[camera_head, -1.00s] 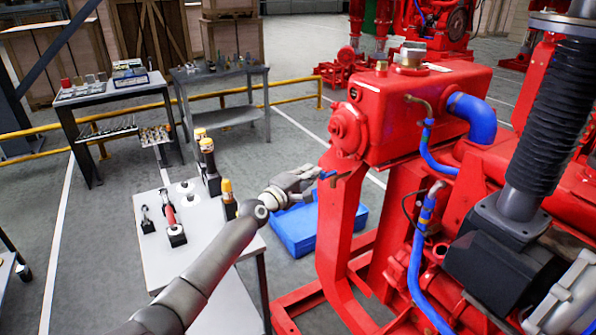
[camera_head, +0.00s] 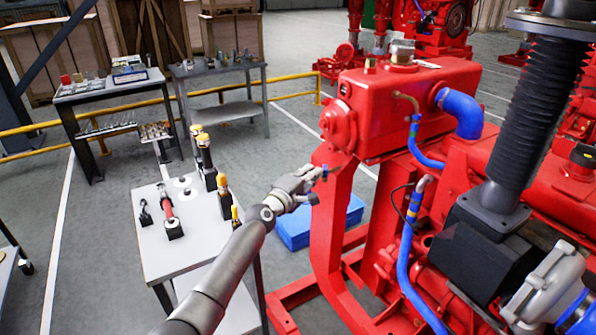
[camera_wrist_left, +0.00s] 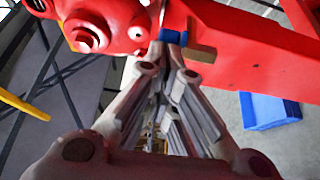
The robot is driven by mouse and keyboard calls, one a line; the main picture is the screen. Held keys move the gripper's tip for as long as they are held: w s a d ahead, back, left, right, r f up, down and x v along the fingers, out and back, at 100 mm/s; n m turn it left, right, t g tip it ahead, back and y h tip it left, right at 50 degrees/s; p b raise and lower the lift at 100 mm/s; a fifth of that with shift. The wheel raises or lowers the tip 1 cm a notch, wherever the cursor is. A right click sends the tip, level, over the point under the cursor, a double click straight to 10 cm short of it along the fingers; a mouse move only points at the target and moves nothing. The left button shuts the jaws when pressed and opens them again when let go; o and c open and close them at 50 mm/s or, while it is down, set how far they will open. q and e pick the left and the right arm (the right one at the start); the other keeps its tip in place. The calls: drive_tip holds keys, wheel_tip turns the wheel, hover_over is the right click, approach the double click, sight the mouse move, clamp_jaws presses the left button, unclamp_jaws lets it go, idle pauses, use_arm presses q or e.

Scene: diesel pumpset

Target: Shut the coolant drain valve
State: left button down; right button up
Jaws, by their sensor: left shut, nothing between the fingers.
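The coolant drain valve is a small fitting with a blue part (camera_head: 324,172) on the red frame leg below the red tank. In the left wrist view a blue part (camera_wrist_left: 173,37) and a brass-coloured piece (camera_wrist_left: 202,53) sit against the red metal. My left gripper (camera_head: 314,177) is shut and empty, its fingertips right at the valve. In the left wrist view its fingertips (camera_wrist_left: 166,48) overlap the blue part's lower edge; I cannot tell if they touch it. The fingers partly hide the valve, so the handle's angle is unclear. My right gripper is out of view.
The red pumpset (camera_head: 400,110) fills the right side, with blue hoses (camera_head: 405,270). A blue box (camera_head: 293,232) lies on the floor behind the frame leg. A grey table (camera_head: 150,250) with tools stands left of my arm. Yellow rails (camera_head: 290,78) run behind.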

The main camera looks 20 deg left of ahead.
sight(326, 177)
use_arm(q)
drive_tip(key=d, duration=0.4)
drive_tip(key=shift+d, duration=0.25)
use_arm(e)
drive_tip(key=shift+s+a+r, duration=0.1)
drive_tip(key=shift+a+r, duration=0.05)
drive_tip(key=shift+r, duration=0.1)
use_arm(q)
drive_tip(key=shift+a+f, duration=0.1)
drive_tip(key=shift+a, duration=0.05)
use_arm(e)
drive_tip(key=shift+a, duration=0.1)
